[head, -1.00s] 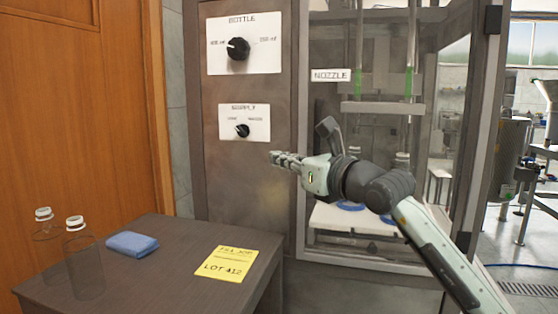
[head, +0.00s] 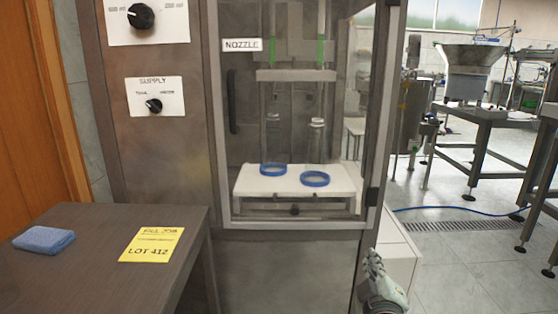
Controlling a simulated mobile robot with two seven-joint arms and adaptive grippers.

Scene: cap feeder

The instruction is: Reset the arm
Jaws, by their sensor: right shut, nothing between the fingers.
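My right gripper (head: 374,272) shows low in the head view, right of the cabinet's lower front. It is shut and empty, with only the gripper and a bit of its wrist in the picture. It appears apart from the dials and the table. My left gripper is not in view. The bottle dial (head: 141,16) is a black knob on a white plate at the top left. The supply dial (head: 154,105) is a smaller black knob on a plate below it.
A glass-fronted nozzle cabinet (head: 215,150) holds a white shelf (head: 250,183) with two blue rings (head: 315,179). A dark table (head: 90,225) at left bears a blue cloth (head: 44,239) and a yellow note (head: 151,245). Open floor (head: 460,260) with a hose lies at right.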

